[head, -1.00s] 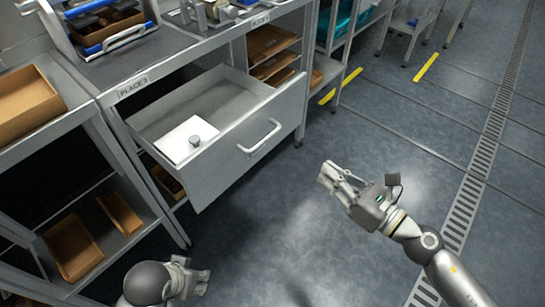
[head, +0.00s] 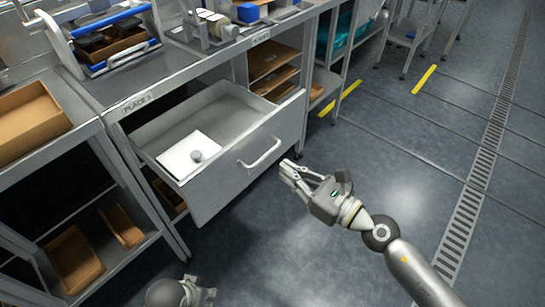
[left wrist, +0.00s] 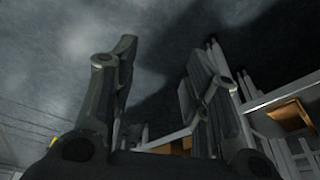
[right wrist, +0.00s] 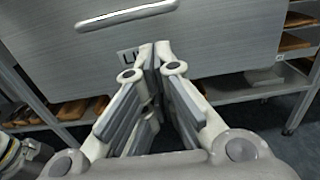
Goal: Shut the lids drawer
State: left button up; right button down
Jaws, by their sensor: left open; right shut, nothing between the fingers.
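The lids drawer (head: 237,165) stands pulled out from under the bench. A white lid with a grey knob (head: 190,154) lies inside it. Its front carries a bar handle (head: 262,153), which also shows at the top of the right wrist view (right wrist: 127,15). My right gripper (head: 288,168) is shut and empty, with its fingertips close to the drawer front, below the handle. In the right wrist view its fingertips overlap a label on the front; I cannot tell whether they touch. My left gripper (head: 203,292) is open and empty, low at the bottom edge, away from the drawer.
The bench top (head: 200,70) above the drawer holds a blue-handled tray (head: 118,59) and a device. Shelves with brown trays (head: 75,262) stand at the left. The floor (head: 400,150) to the right is clear.

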aim_at(272, 161)
pick_arm(q)
jog(key=shift+s+f, duration=0.1)
jog(key=shift+f, duration=1.2)
pick_arm(e)
jog(key=shift+x, duration=2.7)
